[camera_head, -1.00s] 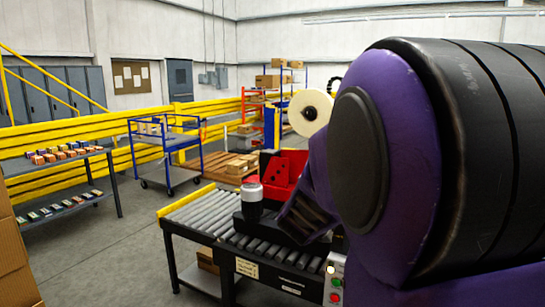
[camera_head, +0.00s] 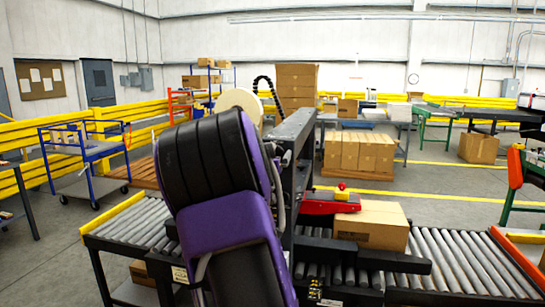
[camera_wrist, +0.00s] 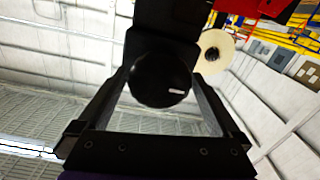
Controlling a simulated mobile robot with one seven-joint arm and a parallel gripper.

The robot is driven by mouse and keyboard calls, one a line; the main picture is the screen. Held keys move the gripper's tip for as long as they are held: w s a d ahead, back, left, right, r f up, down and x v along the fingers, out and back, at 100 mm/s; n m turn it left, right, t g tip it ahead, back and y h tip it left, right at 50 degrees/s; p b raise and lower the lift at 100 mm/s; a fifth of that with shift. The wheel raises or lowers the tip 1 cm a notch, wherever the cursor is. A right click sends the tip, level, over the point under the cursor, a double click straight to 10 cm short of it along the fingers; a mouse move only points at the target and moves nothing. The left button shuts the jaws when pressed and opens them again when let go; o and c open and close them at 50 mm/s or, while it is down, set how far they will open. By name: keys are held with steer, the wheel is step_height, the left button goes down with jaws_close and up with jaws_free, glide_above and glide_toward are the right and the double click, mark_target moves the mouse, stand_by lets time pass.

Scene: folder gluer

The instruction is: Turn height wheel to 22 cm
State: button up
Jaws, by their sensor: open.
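The height wheel (camera_wrist: 160,92) shows in the wrist view as a round black knob with a short white mark on its right side. A dark block of the machine is behind and above it. My gripper (camera_wrist: 161,78) is open, with one finger on each side of the knob in this view. I cannot tell whether the fingers touch it. In the head view my arm hides the wheel and my gripper. The machine's dark upright frame (camera_head: 299,165) stands just right of my arm. No height scale can be read.
A cardboard box (camera_head: 372,226) sits on the roller conveyor (camera_head: 455,262), under a red machine head (camera_head: 328,203). A blue cart (camera_head: 85,150) stands at the left. A pallet of boxes (camera_head: 357,152) stands behind. A tape roll (camera_wrist: 214,51) shows beyond the knob.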

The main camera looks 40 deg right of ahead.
steer(key=shift+w+d, duration=0.1)
steer(key=c, duration=1.1)
steer(key=shift+f+m+b, duration=0.1)
steer(key=shift+m+b, duration=0.2)
steer(key=shift+b, duration=0.1)
steer(key=shift+f+m+b, duration=0.1)
steer(key=shift+m+b, duration=0.4)
steer(key=shift+b, duration=0.1)
steer(key=shift+m+b, duration=1.2)
steer(key=m+b, duration=0.3)
steer(key=m, duration=0.1)
steer(key=shift+m, duration=0.3)
steer(key=m+b, duration=0.3)
steer(key=m, duration=0.1)
steer(key=shift+m, duration=0.3)
steer(key=shift+r+m+b, duration=0.2)
steer(key=shift+m+b, duration=0.35)
steer(key=shift+m, duration=1.85)
